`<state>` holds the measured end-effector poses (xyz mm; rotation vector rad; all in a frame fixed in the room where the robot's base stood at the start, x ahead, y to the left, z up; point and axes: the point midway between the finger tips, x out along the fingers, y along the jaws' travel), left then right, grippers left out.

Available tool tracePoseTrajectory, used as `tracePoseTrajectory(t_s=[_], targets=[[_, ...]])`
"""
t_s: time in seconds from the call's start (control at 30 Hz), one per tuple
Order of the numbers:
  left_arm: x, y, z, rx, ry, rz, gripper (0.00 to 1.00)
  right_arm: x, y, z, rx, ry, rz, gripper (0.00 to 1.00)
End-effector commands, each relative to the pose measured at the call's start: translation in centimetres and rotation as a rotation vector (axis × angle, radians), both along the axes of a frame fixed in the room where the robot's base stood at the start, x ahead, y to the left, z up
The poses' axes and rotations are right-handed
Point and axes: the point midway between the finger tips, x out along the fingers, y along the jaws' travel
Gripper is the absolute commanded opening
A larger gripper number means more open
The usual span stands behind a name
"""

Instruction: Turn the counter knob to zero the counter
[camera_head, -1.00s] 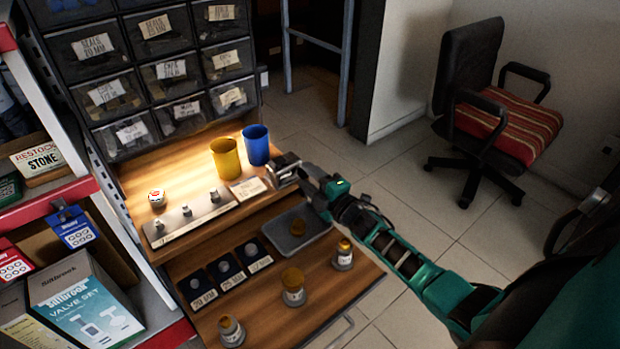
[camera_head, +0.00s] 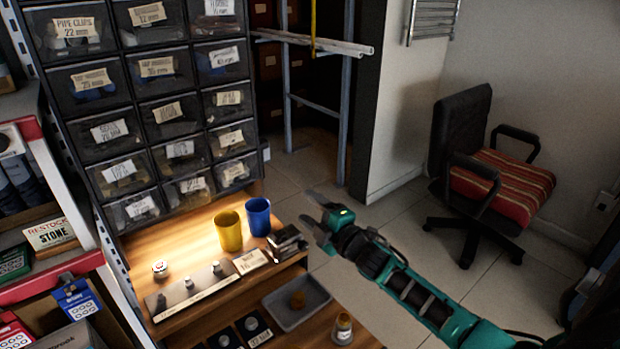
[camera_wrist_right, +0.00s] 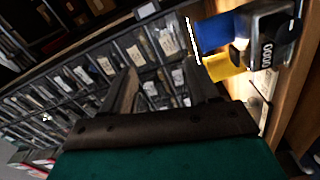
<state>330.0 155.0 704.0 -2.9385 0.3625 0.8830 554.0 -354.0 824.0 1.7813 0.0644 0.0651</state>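The counter (camera_head: 287,240) is a small dark metal box at the right end of the wooden shelf, beside the blue cup. It also shows in the right wrist view at the upper right (camera_wrist_right: 270,22), where its white digits appear to read 0000. I cannot clearly make out its knob. My right gripper (camera_head: 311,208) is open and empty, apart from the counter, up and to the right of it. In the wrist view its two fingers (camera_wrist_right: 163,90) stand apart with nothing between them. My left gripper is not in view.
A blue cup (camera_head: 258,217) and a yellow cup (camera_head: 229,231) stand left of the counter. A paper label (camera_head: 250,262) and a plate with small fittings (camera_head: 192,291) lie near. A grey tray (camera_head: 296,316) sits below. Drawers (camera_head: 160,67) rise behind. Open floor lies right.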

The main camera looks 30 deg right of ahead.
Motion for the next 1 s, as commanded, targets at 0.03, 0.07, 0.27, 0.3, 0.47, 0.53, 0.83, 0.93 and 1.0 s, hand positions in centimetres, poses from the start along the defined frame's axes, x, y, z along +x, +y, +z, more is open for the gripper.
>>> tracePoseTrajectory(t_s=[0.03,0.07,0.27,0.3,0.47,0.53,0.83,0.93,1.0], targets=[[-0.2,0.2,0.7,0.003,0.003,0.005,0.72,0.2,0.0,2.5,-0.005,-0.011,0.002,0.54],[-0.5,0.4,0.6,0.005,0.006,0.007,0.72,0.2,0.1,3.0,-0.004,-0.008,0.002,0.54],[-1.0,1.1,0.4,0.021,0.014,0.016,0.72,0.1,0.2,5.8,-0.002,0.001,0.000,0.54],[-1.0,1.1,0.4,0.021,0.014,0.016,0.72,0.1,0.2,6.2,-0.001,0.002,0.000,0.54],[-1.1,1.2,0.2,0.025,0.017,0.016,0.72,0.0,0.3,6.9,0.000,0.005,0.000,0.54],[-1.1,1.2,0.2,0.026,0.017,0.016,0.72,0.0,0.3,7.0,0.001,0.006,0.000,0.54],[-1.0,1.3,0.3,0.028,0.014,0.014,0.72,0.0,0.3,6.8,0.001,0.007,0.000,0.54],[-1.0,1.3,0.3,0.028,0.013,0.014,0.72,0.0,0.3,6.8,0.001,0.008,-0.001,0.54],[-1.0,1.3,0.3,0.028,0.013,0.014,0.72,0.0,0.3,6.8,0.002,0.009,-0.001,0.54]])
